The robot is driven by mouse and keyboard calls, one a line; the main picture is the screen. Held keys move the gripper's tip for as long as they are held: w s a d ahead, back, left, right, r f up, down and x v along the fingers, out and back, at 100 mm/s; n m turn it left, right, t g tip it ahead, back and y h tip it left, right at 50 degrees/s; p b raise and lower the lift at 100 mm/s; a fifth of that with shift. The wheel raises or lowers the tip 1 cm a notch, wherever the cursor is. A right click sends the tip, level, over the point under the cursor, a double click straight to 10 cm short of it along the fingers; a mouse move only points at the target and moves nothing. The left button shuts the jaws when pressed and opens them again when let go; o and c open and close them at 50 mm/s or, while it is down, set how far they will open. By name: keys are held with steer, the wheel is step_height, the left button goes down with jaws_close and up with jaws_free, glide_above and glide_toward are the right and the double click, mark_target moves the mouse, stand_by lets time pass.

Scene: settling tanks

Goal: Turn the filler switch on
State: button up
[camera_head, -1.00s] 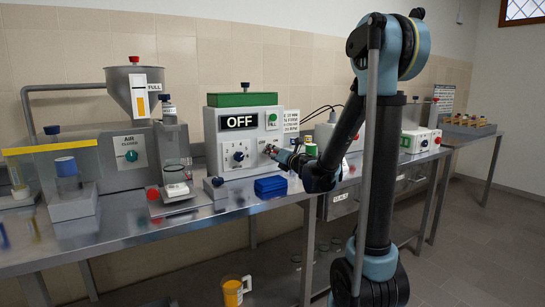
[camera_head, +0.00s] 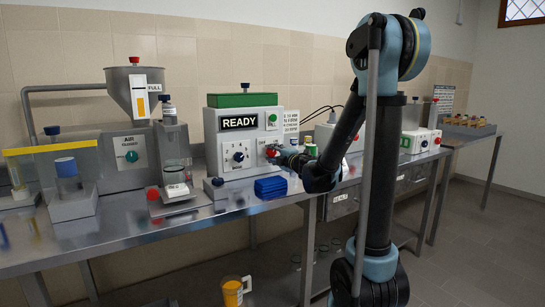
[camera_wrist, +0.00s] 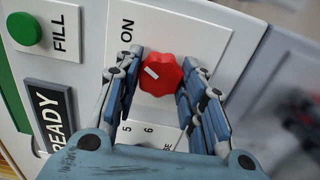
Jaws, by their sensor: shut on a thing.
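The filler machine (camera_head: 211,158) is a light grey box with a green top on the steel table, and its display (camera_head: 240,122) reads READY. Its red filler switch knob (camera_wrist: 161,74) is in the wrist view, with a white mark and the word ON beside it on a white plate. My gripper (camera_wrist: 170,76) is shut on the red knob, one finger on each side.
A green FILL button (camera_wrist: 24,28) and a numbered dial (camera_head: 238,156) are on the same front. A hopper (camera_head: 134,88) and a scale (camera_head: 175,200) stand to the left.

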steer(key=shift+s+f+m, duration=0.1)
steer(key=shift+s+m, duration=0.05)
steer(key=shift+m, duration=0.65)
steer(key=shift+d, duration=0.1)
steer(key=o, duration=1)
steer(key=shift+o, duration=0.2)
steer(key=v, duration=1.1)
steer(key=shift+s+d, duration=0.2)
steer(key=shift+d, duration=0.05)
steer(key=shift+f, duration=0.1)
